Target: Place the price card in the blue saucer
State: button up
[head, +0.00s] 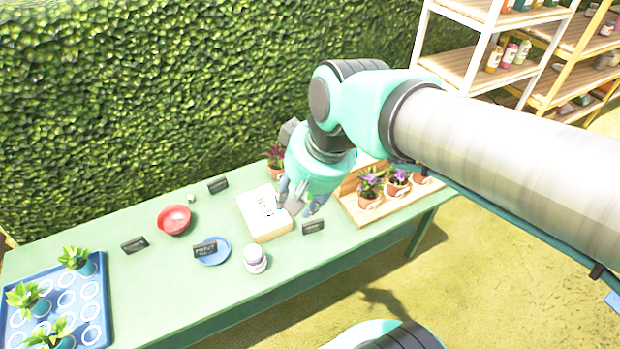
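The blue saucer (221,257) lies on the green table in the head view. A black price card (205,249) with pale lettering stands upright at its left part, overlapping it in the picture; I cannot tell for certain whether its base rests inside the saucer. Other black cards stand on the table: one at the left (134,245), one at the back (218,185) and one at the front right (313,227). My gripper (299,202) points down near the right side of the cream box, right of the saucer. Its fingers are spread; a grey shape shows between them, unclear.
A cream box (264,226), a red bowl (174,219) and a lilac-and-white jar (256,260) surround the saucer. A blue tray (98,290) with seedlings is left; a wooden tray (357,212) with potted flowers is right. A hedge (150,100) stands behind.

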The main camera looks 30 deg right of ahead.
jog(key=shift+n+t+h, duration=0.7)
jog(key=shift+t, duration=0.2)
jog(key=shift+s+d+r, duration=0.7)
jog(key=shift+s+d, duration=0.05)
jog(key=shift+s, duration=0.2)
jog(key=shift+s+d+r, duration=0.7)
jog(key=shift+s+d, duration=0.05)
jog(key=shift+s, duration=0.2)
jog(key=shift+o, duration=0.6)
jog(key=w+a+f+m+g+y, duration=0.2)
jog(key=w+a+f+m, duration=0.3)
jog(key=w, duration=0.6)
jog(key=w+a+f+m+g+y, duration=0.1)
jog(key=w+a+f+m, duration=0.4)
jog(key=w, duration=0.5)
jog(key=w+a+f+m+g, duration=0.1)
jog(key=w+a+f+m, duration=0.1)
jog(key=f, duration=0.6)
jog(key=w+a+f+m+y, duration=0.1)
jog(key=w+a+f+m, duration=0.2)
jog(key=w+a+f, duration=0.2)
jog(key=w+a+f+m+g+p, duration=0.1)
jog(key=w+a+f+m, duration=0.2)
jog(key=f, duration=0.8)
jog(key=shift+w+a+f+g+y, duration=0.3)
jog(key=shift+w+a+f, duration=0.15)
jog(key=shift+a, duration=0.4)
